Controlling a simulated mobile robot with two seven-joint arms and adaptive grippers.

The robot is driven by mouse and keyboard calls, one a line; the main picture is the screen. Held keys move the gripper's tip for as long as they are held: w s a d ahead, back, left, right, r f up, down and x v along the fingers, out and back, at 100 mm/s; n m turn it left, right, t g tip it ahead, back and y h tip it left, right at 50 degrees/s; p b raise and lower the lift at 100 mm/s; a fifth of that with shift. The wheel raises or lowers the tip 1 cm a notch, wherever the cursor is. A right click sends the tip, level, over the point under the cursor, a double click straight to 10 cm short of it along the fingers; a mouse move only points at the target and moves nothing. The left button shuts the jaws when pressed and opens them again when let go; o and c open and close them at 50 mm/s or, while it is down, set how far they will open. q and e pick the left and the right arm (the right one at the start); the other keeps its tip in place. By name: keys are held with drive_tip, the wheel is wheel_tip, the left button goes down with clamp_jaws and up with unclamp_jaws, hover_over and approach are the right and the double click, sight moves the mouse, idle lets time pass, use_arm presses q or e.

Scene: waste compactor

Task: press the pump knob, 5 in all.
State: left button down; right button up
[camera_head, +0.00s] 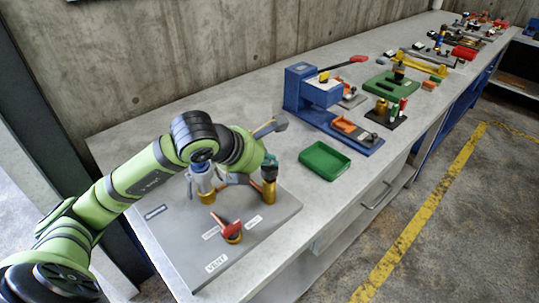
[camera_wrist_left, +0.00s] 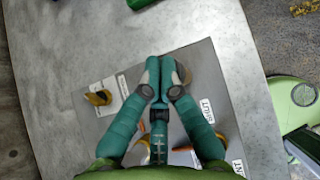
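A grey plate (camera_head: 180,240) on the bench carries valve and pump parts. A brass-coloured post (camera_head: 268,190) stands at its right rear, directly below my left gripper (camera_head: 270,160). A silver-grey cylinder (camera_head: 202,182) stands to its left, partly behind my arm. A red lever (camera_head: 226,222) on a brass base is at the front, beside white labels. In the left wrist view my left gripper's teal fingers (camera_wrist_left: 158,75) are together with nothing held between them. A pale rounded part (camera_wrist_left: 182,72) shows partly behind one finger. I cannot clearly make out the pump knob or any contact.
A green tray (camera_head: 324,161) lies right of the plate. Beyond it are a blue press (camera_head: 310,90) with a red-tipped handle and a green block (camera_head: 390,88). More tools line the far bench. A concrete wall (camera_head: 200,50) runs behind.

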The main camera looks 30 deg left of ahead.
sight(268, 169)
use_arm(q)
drive_tip(key=shift+s+f, duration=0.1)
drive_tip(key=shift+r+p, duration=1.3)
drive_tip(key=shift+r, duration=0.95)
wheel_tip(268, 169, up, 5)
drive_tip(key=p, duration=0.3)
drive_tip(key=shift+r, duration=0.1)
idle(0.8)
